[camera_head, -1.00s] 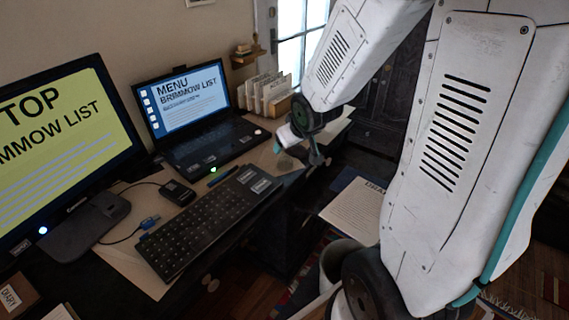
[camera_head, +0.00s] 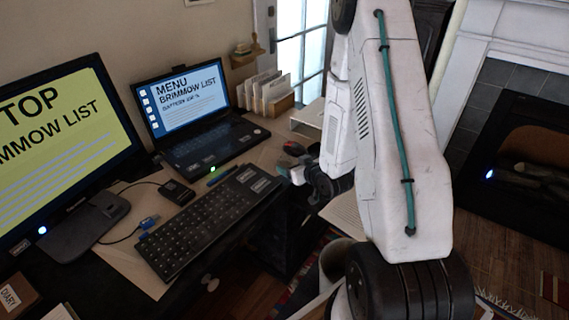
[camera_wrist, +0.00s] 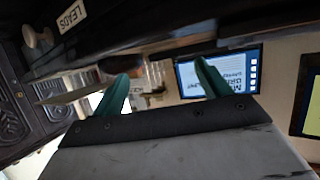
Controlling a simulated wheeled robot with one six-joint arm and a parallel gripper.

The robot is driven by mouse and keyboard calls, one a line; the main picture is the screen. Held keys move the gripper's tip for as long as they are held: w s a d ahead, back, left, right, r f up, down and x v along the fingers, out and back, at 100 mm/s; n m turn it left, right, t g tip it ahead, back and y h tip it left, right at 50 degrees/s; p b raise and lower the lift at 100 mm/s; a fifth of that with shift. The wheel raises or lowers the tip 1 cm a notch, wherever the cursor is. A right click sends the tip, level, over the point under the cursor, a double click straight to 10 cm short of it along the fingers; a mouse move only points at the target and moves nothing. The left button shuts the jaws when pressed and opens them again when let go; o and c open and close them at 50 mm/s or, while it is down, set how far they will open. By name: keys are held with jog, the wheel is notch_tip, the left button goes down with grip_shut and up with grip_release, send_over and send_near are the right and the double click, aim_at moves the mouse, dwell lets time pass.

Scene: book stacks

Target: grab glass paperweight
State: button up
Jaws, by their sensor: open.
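I cannot make out a glass paperweight in either view; it may be hidden or too small to tell. My gripper (camera_head: 283,172) is beside the front right edge of the desk, right of the keyboard. In the wrist view its two teal fingers (camera_wrist: 163,80) are spread apart with nothing between them. That view is upside down and looks along the desk edge towards the laptop. My arm covers part of the area right of the desk.
The desk holds a keyboard (camera_head: 205,222), a laptop (camera_head: 190,125), a monitor (camera_head: 60,150), a small black box (camera_head: 176,192), a letter holder (camera_head: 270,95) and a dark red-marked object (camera_head: 293,148). A labelled drawer front (camera_wrist: 95,28) is close to the gripper. A fireplace (camera_head: 510,150) stands at right.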

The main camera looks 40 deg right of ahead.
aim_at(288, 163)
jog(key=x, duration=0.4)
jog(key=shift+w+f, duration=0.25)
jog(key=shift+f, duration=0.05)
jog(key=shift+a, duration=0.1)
jog(key=c, duration=1.2)
jog(key=shift+r, duration=0.1)
